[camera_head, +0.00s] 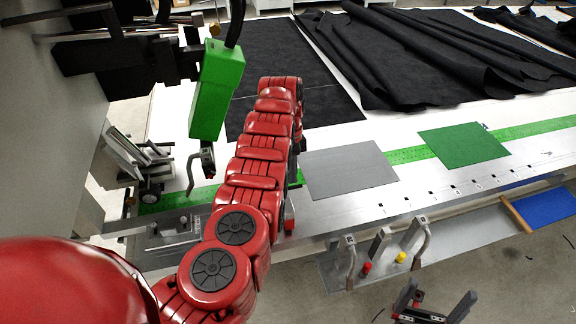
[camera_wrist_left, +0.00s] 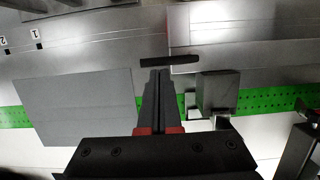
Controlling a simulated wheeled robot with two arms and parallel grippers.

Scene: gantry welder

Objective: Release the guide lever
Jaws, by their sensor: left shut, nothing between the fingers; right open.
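My left gripper (camera_wrist_left: 156,82) is shut and empty in the left wrist view, its dark fingers together over the metal table edge. A short dark bar (camera_wrist_left: 170,60), which may be the guide lever, lies crosswise just beyond the fingertips. I cannot tell whether the fingers touch it. Beside the fingers stands a grey metal block (camera_wrist_left: 217,90). In the head view my red left arm reaches over the table and hides its own gripper and that bar. My right gripper (camera_head: 433,303) is open and empty at the bottom of the head view, below the table's front edge.
Under the front edge are bent metal handles (camera_head: 421,243), a red knob (camera_head: 367,268) and a yellow knob (camera_head: 401,257). A green welder box (camera_head: 217,88) hangs left of my arm. A grey sheet (camera_head: 349,170) and green sheet (camera_head: 463,146) lie on the table; black fabric is behind.

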